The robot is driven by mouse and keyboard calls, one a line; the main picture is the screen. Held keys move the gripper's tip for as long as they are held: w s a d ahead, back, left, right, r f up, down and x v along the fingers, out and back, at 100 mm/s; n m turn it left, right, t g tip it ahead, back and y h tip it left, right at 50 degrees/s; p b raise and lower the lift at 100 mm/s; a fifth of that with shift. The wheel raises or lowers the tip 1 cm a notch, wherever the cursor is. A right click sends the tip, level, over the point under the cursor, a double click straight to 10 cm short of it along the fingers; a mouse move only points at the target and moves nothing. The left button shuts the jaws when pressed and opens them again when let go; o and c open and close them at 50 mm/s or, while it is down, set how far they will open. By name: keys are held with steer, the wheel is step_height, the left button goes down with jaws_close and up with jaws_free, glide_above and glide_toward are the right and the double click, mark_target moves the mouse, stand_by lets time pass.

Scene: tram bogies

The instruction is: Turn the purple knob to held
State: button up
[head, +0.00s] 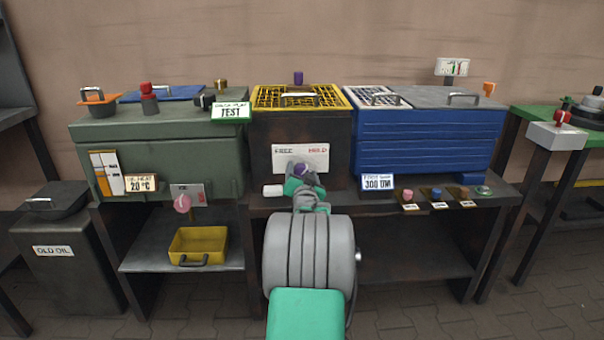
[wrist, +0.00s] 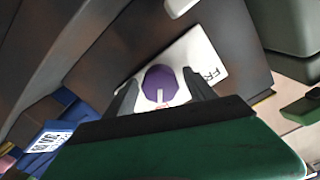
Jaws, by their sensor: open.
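The purple knob (head: 299,169) sits on a white plate (head: 300,152) lettered FREE at left and HELD at right, on the front of the dark box under the yellow grid. In the wrist view the purple knob (wrist: 158,80) shows as a round disc with a short white mark at its lower edge. My gripper (head: 302,178) is in front of the plate and partly hides the knob in the head view. In the wrist view my gripper (wrist: 162,88) is open, one dark finger on each side of the knob. I cannot tell whether the fingers touch it.
A blue ribbed box (head: 430,140) stands to the right and a green box (head: 165,160) to the left. A white card reading 300 (head: 377,182) and several small coloured knobs (head: 437,193) line the bench front. A pink knob (head: 182,203) is at the left.

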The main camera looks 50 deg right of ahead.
mark_target(302, 173)
steer(key=p+v, duration=0.2)
steer(key=v, duration=0.5)
steer(key=shift+d+r, duration=0.1)
steer(key=shift+r, duration=0.05)
steer(key=shift+s+a, duration=0.3)
steer(key=shift+a, duration=0.1)
